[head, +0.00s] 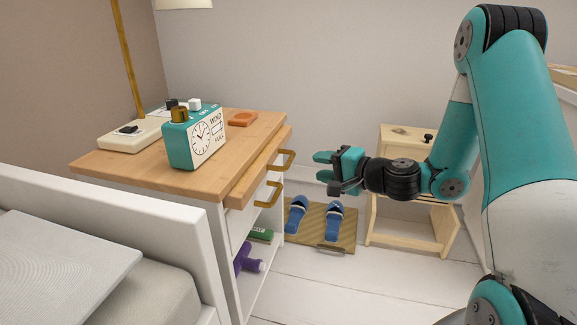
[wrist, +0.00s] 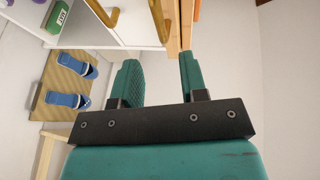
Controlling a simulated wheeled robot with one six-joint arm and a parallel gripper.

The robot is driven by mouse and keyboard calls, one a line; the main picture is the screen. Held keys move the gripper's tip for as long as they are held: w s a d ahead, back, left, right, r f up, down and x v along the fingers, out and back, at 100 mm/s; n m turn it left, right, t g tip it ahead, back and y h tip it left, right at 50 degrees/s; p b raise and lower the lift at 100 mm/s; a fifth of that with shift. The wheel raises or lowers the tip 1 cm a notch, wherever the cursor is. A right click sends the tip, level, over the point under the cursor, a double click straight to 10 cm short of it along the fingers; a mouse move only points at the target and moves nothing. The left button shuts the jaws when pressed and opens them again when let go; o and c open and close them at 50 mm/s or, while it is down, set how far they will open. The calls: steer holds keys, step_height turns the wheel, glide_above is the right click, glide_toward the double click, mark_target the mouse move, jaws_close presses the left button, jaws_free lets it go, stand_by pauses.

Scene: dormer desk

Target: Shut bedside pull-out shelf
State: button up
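The bedside pull-out shelf (head: 262,167) is a wooden board just under the bedside cabinet's wooden top (head: 230,135). It sticks out a little past the top's front edge. An upper brass handle (head: 284,159) is on its front. My gripper (head: 322,166) is to the right of this handle, apart from it, with its fingers spread and nothing between them. In the wrist view my gripper's teal fingers (wrist: 158,60) are spread, with the wooden shelf edge (wrist: 173,38) and the upper brass handle (wrist: 160,22) beyond the fingertips.
A lower brass handle (head: 270,194) is on the white drawer below. A teal clock box (head: 194,137), lamp base (head: 130,136) and orange dish (head: 242,119) stand on the top. Blue slippers (head: 334,222) lie on a mat (head: 318,212); a wooden stool (head: 410,215) stands right.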

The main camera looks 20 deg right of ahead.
mark_target(289, 158)
steer(key=b+x, duration=0.1)
steer(key=x, duration=0.9)
steer(key=shift+w, duration=0.25)
jaws_close()
